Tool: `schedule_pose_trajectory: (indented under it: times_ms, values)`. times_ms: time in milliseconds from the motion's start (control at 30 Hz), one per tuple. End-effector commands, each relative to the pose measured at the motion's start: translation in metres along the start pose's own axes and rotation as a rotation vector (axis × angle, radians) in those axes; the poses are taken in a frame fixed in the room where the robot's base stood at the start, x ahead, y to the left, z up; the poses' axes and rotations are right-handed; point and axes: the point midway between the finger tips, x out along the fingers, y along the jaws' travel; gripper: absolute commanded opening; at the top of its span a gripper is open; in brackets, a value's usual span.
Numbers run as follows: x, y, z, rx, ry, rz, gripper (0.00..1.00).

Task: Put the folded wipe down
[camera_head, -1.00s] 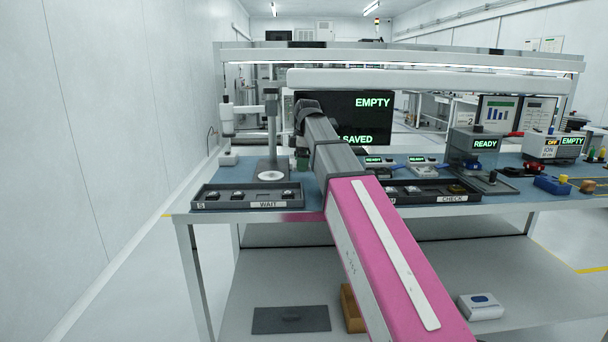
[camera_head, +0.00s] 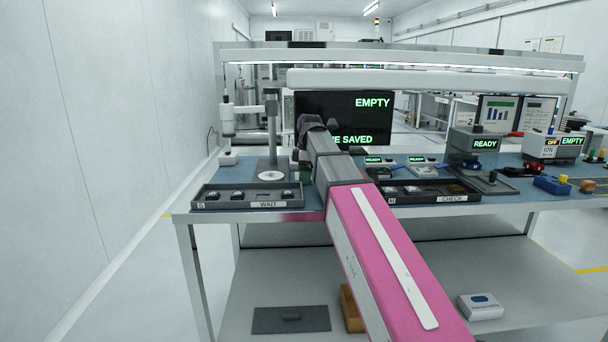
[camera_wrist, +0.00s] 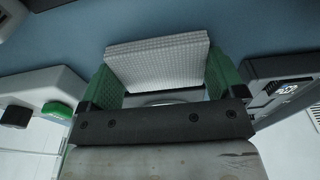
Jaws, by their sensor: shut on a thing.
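The folded wipe (camera_wrist: 158,60) is a white, textured, layered pad in the wrist view. My gripper (camera_wrist: 160,82) is shut on it, with a green finger pad at each side of the wipe. Blue bench surface shows beyond the wipe, but I cannot tell whether the wipe touches it. In the head view my arm reaches over the workbench (camera_head: 330,158), and its far end (camera_head: 308,125) is in front of the dark monitor. The wipe is hidden there.
The WAIT tray (camera_head: 232,205) is left of my arm, and the CHECK tray (camera_head: 430,199) is right. A stand with a round white plate (camera_head: 270,176) is close on the left. Small READY devices (camera_head: 424,170) sit behind the CHECK tray. A monitor (camera_head: 370,105) stands behind.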

Motion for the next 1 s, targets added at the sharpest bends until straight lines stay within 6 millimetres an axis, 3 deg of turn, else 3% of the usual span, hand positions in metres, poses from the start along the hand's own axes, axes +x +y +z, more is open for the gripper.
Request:
schedule_pose_trajectory:
  times_ms: [367,400,433,800,1000]
  values:
    - [0.014,-0.003,0.002,0.000,-0.001,-0.003,0.59]
    - [0.014,-0.003,0.002,0.000,-0.001,-0.003,0.98]
    - [0.014,-0.003,0.002,0.000,-0.001,-0.002,1.00]
    - [0.014,-0.007,0.003,0.000,-0.002,-0.001,1.00]
    - [-0.003,-0.006,0.001,0.000,-0.002,-0.002,1.00]
